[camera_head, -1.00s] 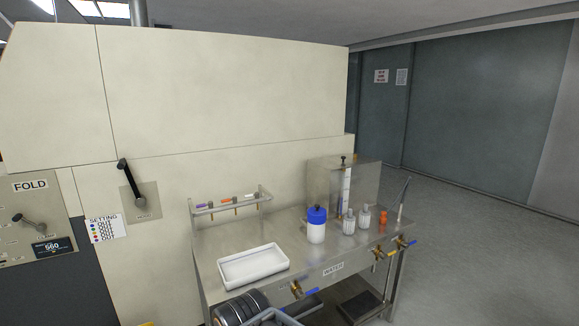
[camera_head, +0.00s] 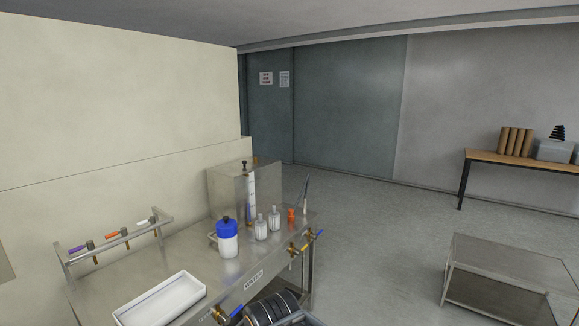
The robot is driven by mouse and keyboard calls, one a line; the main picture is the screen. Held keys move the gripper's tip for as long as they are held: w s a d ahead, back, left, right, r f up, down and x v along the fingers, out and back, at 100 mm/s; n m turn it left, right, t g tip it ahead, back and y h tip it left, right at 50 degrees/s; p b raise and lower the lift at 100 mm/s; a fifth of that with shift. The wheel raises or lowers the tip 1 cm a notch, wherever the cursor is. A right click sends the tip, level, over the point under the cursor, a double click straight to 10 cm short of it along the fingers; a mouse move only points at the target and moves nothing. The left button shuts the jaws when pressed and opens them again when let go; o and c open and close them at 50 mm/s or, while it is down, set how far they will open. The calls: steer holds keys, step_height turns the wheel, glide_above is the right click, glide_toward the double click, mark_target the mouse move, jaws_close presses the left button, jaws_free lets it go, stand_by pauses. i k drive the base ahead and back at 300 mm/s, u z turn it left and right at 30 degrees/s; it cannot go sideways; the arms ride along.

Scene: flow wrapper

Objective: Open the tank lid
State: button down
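A steel box-shaped tank (camera_head: 222,192) stands at the back right end of a steel work table (camera_head: 150,272), against the cream machine wall. A small black knob (camera_head: 244,163) stands up at its top, likely on the lid, which looks shut. The lid's edges are too small to make out. An upright strip with bluish marks (camera_head: 251,200) is on the tank's front. My gripper is not in view, so its opening cannot be seen.
A blue-capped white bottle (camera_head: 228,243), two clear bottles (camera_head: 261,228) and an orange item (camera_head: 291,215) stand before the tank. A white tray (camera_head: 160,303) is nearer. A low steel table (camera_head: 510,263) is at right; open floor lies between.

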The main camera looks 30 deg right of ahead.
mark_target(233, 169)
steer(key=z, duration=0.4)
steer(key=k, duration=0.6)
steer(key=z, duration=0.65)
steer(key=i, duration=1)
steer(key=z, duration=0.4)
steer(key=i, duration=0.9)
steer(key=u, duration=1)
steer(key=i, duration=0.95)
steer(key=u, duration=0.85)
